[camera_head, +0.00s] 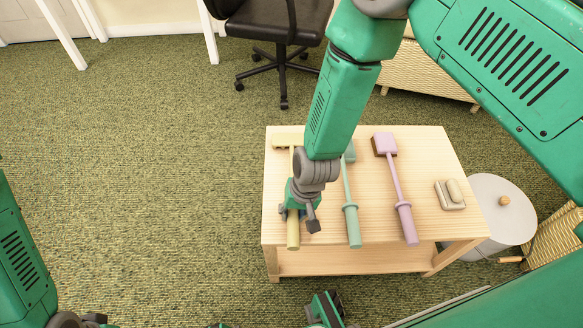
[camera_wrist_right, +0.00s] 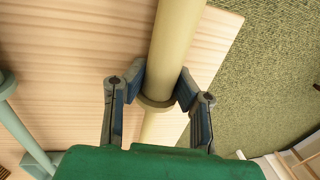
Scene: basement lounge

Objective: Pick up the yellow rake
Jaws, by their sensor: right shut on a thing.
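The yellow rake (camera_head: 293,234) lies on the wooden table at its left side, its pale yellow head (camera_head: 286,140) toward the far edge and its handle toward the near edge. My right gripper (camera_head: 299,214) is over the handle. In the right wrist view the fingers (camera_wrist_right: 160,88) are shut around the yellow handle (camera_wrist_right: 174,42), beside its round collar. The arm hides part of the shaft in the head view. What seems to be my left gripper (camera_head: 326,308) is at the bottom edge, with its fingers unclear.
On the table (camera_head: 437,165) a green tool (camera_head: 353,226) and a pink tool (camera_head: 406,222) lie right of the rake. A small block-like object (camera_head: 451,194) is at the right. A white round bin (camera_head: 500,225) stands beside the table. Carpet left of the table is clear.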

